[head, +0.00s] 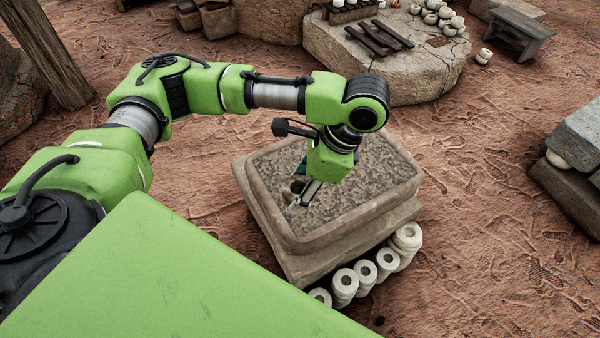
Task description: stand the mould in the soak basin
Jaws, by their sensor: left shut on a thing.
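The soak basin (385,206) is a square stone trough with a pale rim and a mottled grey-brown surface inside. My left gripper (298,200) points down over the left part of the basin, inside its rim. I cannot tell whether the mould touches the basin's inside surface. My right gripper is not in view.
The basin rests on a stone slab with several pale ring-shaped pieces (366,272) at its front edge. A round stone table (420,75) with dark bars stands behind. A wooden stool (515,32) is at the back right, and stacked slabs (575,170) are at right. Sandy ground lies between.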

